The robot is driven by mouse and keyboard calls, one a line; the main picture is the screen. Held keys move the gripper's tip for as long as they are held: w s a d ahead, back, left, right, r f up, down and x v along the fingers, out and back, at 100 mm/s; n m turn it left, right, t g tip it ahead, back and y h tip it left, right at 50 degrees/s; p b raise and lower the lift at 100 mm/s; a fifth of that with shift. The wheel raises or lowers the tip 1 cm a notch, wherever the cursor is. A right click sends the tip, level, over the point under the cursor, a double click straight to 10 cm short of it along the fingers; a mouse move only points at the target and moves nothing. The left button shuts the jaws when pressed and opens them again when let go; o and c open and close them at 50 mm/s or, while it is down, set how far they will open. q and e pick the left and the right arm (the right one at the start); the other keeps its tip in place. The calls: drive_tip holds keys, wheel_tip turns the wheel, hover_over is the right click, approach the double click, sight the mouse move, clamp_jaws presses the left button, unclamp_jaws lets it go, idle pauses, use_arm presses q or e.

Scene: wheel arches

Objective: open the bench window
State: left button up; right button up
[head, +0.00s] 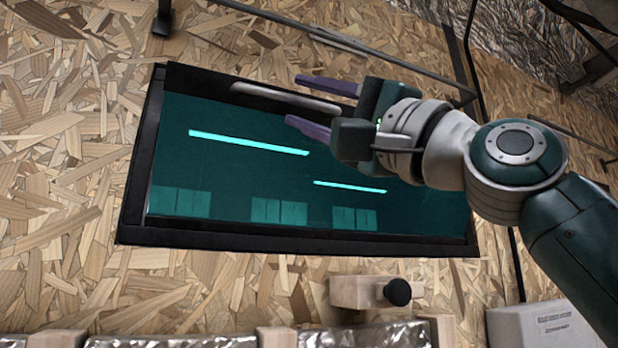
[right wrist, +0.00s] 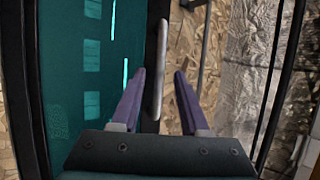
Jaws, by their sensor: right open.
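The bench window (head: 300,240) is a wide dark teal pane in a black frame, set in the chipboard wall. It looks flat in its frame. Its handle (head: 270,95) is a pale grey bar along the top edge of the frame. My right gripper (head: 293,100) is open, one purple finger above the bar and the other below it in the head view. In the right wrist view the handle (right wrist: 160,50) runs between the fingers, closer to the left one. I cannot tell whether either finger touches it. My left gripper is in neither view.
A thin black rod (head: 400,68) runs above the window. Below the window are a wooden block (head: 350,292) with a black knob (head: 397,292) and a white box (head: 555,325). Crumpled foil (head: 540,50) covers the upper right wall.

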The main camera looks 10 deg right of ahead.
drive_tip(key=b+v, duration=0.2)
drive_tip(key=v, duration=0.4)
drive_tip(key=shift+s+d+f+b, duration=0.2)
drive_tip(key=shift+d+b, duration=0.05)
drive_tip(key=shift+b, duration=0.05)
wheel_tip(320, 180, down, 17)
drive_tip(key=w+n+g+h, duration=0.1)
drive_tip(key=w+g+h, duration=0.1)
drive_tip(key=h, duration=0.4)
drive_tip(key=s+d+f+n+g+h, duration=0.1)
drive_tip(key=s+f+g+h, duration=0.15)
drive_tip(key=f, duration=0.75)
drive_tip(key=s+d+f+n+g+h, duration=0.1)
drive_tip(key=s+f+n+g+h, duration=0.15)
drive_tip(key=f, duration=0.75)
drive_tip(key=s+d+f+n+g+h, duration=0.1)
drive_tip(key=s+d+f+g+h, duration=0.25)
drive_tip(key=s+f, duration=0.5)
drive_tip(key=s+d+f+n+g+h, duration=0.25)
drive_tip(key=s+d+f, duration=0.3)
drive_tip(key=s, duration=0.55)
wheel_tip(320, 180, up, 30)
drive_tip(key=p, duration=3)
drive_tip(key=shift+a+m+g+h, duration=0.25)
drive_tip(key=shift+m+g+h, duration=0.05)
drive_tip(key=shift+g+h, duration=0.1)
